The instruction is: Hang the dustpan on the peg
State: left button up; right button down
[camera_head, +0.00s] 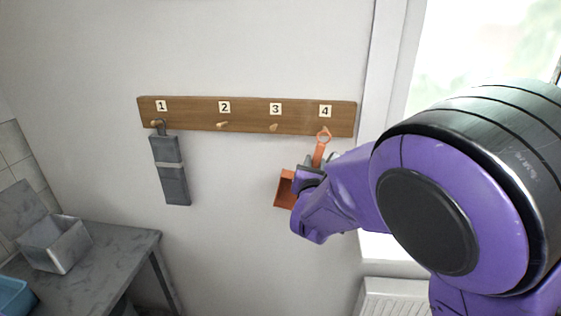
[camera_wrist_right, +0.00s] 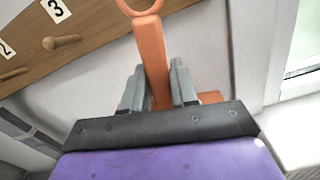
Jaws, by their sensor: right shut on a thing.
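The orange dustpan (camera_head: 285,189) is upright in my right gripper (camera_head: 315,168), its pan below and its ring-ended handle pointing up. The ring sits at the height of peg 4 (camera_head: 324,129), just under the label 4. I cannot tell whether the ring is around the peg or in front of it. In the right wrist view the gripper (camera_wrist_right: 158,85) is shut on the dustpan's handle (camera_wrist_right: 152,50); the ring is cut off by the top edge and peg 4 is not seen. My left gripper is in neither view.
The wooden rack (camera_head: 250,118) has pegs numbered 1 to 4. A grey folded item (camera_head: 170,170) hangs from peg 1. Pegs 2 (camera_head: 222,125) and 3 (camera_head: 273,127) are bare. A grey table (camera_head: 105,262) with a grey bin (camera_head: 55,245) stands at left; a window is at right.

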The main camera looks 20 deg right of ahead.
jog(key=shift+p+x, duration=0.35)
jog(key=shift+x, duration=1.2)
jog(key=shift+w+d+p, duration=0.3)
jog(key=shift+w+d, duration=0.15)
jog(key=shift+w, duration=0.05)
jog(key=w+b, duration=0.1)
jog(key=w+d+f+b, duration=0.1)
jog(key=shift+f+b, duration=0.3)
jog(key=shift+s+f, duration=0.1)
